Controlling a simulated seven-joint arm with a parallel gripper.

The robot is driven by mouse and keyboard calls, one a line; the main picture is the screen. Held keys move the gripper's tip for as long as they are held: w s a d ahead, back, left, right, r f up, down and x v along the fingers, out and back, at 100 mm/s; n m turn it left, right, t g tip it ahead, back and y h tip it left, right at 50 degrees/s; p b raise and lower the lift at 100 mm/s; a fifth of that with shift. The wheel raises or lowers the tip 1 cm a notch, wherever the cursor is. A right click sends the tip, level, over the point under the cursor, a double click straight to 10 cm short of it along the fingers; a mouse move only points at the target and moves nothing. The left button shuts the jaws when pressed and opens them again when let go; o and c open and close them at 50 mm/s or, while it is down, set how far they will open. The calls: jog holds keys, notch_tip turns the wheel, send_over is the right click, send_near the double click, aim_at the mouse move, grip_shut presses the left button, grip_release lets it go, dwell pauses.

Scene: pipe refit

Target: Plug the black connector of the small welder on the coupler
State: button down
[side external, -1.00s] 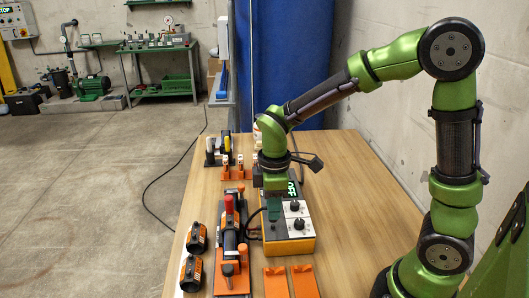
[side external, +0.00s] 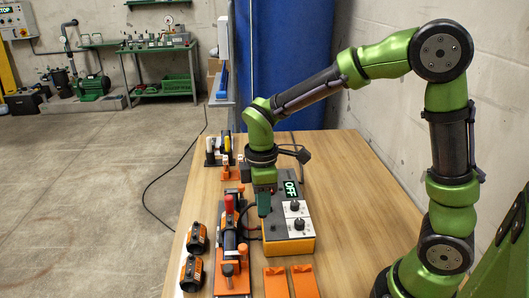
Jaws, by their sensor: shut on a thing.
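The small welder (side external: 290,246) is an orange and grey box with a lit OFF display (side external: 291,189) and two black knobs, standing mid-table. Black cable (side external: 247,213) curves out at its left side. The clamp rig (side external: 231,280) stands left of the welder, with a red handle and a dark pipe held along it; the coupler seems to be the dark part (side external: 229,241) in its middle. My gripper (side external: 264,213) points down at the welder's left edge, right of the rig. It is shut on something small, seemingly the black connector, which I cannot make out.
Two black and orange fittings (side external: 197,237) (side external: 191,272) lie left of the rig. Two orange blocks (side external: 276,282) (side external: 303,280) lie at the front. A tool rack (side external: 212,158) stands at the back left. The table's right side is clear.

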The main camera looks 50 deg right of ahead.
aim_at(229, 219)
jog(key=w+a+n, duration=0.1)
jog(key=w+n, duration=0.1)
jog(key=n, duration=0.1)
jog(key=w+a+r+n, duration=0.1)
jog(key=w+a+n, duration=0.1)
jog(key=n, duration=0.1)
jog(key=w+a+r+n, duration=0.1)
jog(key=w+n, duration=0.1)
jog(key=shift+w+a+n, duration=0.2)
jog(key=shift+w+n, duration=0.1)
jog(key=shift+n, duration=0.1)
jog(key=shift+w+r+n, duration=0.15)
jog(key=shift+r+n, duration=0.1)
jog(key=shift+n, duration=0.55)
jog(key=shift+f, duration=1.7)
jog(key=shift+f, duration=0.35)
jog(key=shift+f, duration=0.45)
jog(key=shift+f, duration=0.6)
jog(key=c, duration=0.9)
grip_release()
jog(key=shift+o, duration=0.5)
